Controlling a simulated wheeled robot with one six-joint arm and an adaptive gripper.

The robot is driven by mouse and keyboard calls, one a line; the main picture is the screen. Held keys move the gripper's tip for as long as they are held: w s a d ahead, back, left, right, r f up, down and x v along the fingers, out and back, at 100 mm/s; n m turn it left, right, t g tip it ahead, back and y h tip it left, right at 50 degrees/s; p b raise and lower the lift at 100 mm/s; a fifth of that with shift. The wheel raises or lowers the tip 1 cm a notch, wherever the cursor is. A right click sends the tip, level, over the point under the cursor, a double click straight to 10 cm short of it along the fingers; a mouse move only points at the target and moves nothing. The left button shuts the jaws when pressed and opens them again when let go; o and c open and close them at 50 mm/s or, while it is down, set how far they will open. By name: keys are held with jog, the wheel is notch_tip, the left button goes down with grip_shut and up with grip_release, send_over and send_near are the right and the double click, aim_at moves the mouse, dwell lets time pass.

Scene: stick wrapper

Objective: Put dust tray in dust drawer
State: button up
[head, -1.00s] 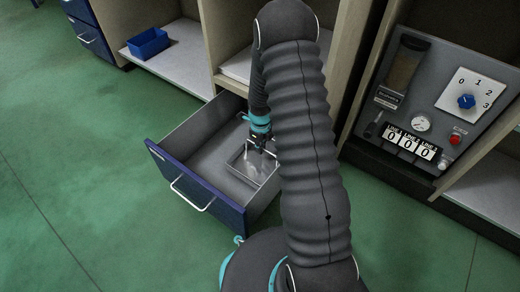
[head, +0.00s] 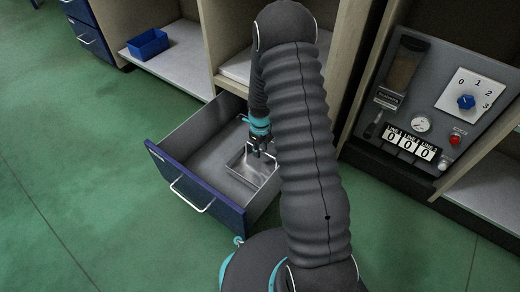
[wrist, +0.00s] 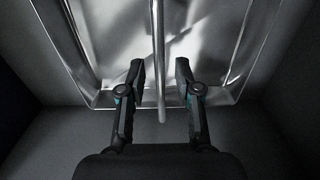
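The dust tray (head: 240,174) is a shallow, shiny metal tray with a thin bar handle. It sits inside the dust drawer (head: 196,186), which is pulled open and has a blue front with a metal pull. The tray looks level on the drawer floor, toward the right side. My gripper (head: 262,152) is over the tray, inside the drawer. In the wrist view my gripper (wrist: 160,70) has its two fingers apart, with the tray's handle bar (wrist: 158,45) between them and a gap on each side. The tray's right part is hidden behind my arm in the head view.
A blue bin (head: 148,44) stands on a shelf at the upper left. A control panel (head: 430,110) with a dial, gauge and counters is at the right. Wooden cabinet dividers rise behind the drawer. The green floor at left is clear.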

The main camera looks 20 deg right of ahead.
jog(key=s+a+r+n+t+p, duration=0.1)
jog(key=s+r+n, duration=0.15)
jog(key=r, duration=0.95)
jog(key=s+a+r+n+p, duration=0.1)
jog(key=r+n, duration=0.3)
jog(key=r, duration=0.8)
jog(key=s+a+r+n+t, duration=0.2)
jog(key=s+r+n, duration=0.6)
jog(key=s+n, duration=0.3)
jog(key=s+a+r+n+t, duration=0.2)
jog(key=s+a+r+n, duration=0.1)
jog(key=s+r+n, duration=0.6)
jog(key=s+n, duration=0.2)
jog(key=s, duration=0.1)
jog(key=shift+s+r+n+t, duration=0.2)
jog(key=shift+s+n+t, duration=0.1)
jog(key=shift+s+n, duration=0.1)
jog(key=shift+c, duration=0.2)
